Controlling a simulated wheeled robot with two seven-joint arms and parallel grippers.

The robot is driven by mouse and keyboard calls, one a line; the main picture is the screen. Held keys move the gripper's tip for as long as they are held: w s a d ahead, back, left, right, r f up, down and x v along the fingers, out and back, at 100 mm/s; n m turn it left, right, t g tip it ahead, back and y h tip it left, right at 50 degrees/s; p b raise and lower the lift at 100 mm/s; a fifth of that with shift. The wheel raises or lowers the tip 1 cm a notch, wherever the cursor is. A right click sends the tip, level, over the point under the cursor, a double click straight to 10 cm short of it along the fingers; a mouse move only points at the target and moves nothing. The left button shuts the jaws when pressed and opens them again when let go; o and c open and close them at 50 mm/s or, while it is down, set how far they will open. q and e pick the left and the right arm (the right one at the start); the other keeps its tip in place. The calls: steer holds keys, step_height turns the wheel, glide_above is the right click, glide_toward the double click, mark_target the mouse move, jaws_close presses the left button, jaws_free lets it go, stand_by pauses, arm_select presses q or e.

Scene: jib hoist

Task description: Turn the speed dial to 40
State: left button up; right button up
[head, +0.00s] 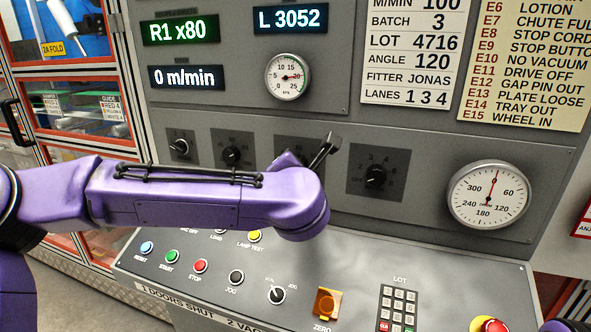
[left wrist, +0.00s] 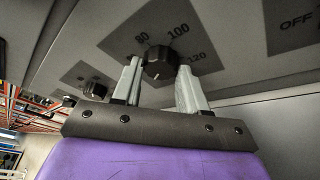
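A black dial knob (left wrist: 160,62) with a dark scale plate reading 80, 100 and 120 fills the middle of the left wrist view. My left gripper (left wrist: 159,68) is open, with one pale finger on each side of this knob; narrow gaps seem to show, and touch is unclear. Its white mark points downward in that view. In the head view my left gripper (head: 324,150) is at the third dial plate (head: 290,145) of the row, and my arm hides most of it. The digital readout (head: 186,77) shows 0 m/min. My right gripper is not in view.
Neighbouring dials stand left (head: 231,155) and right (head: 375,177) of my gripper. A round gauge (head: 489,196) is at the far right. Below, a sloping desk carries coloured buttons, a selector (head: 277,295), an orange ZERO cover (head: 327,303) and a keypad (head: 397,308).

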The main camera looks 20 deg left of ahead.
arm_select(q)
steer(key=o, duration=0.3)
steer(key=b+v, duration=0.2)
steer(key=v, duration=0.8)
steer(key=shift+s+b, duration=0.2)
steer(key=shift+b, duration=0.2)
steer(key=shift+r, duration=0.2)
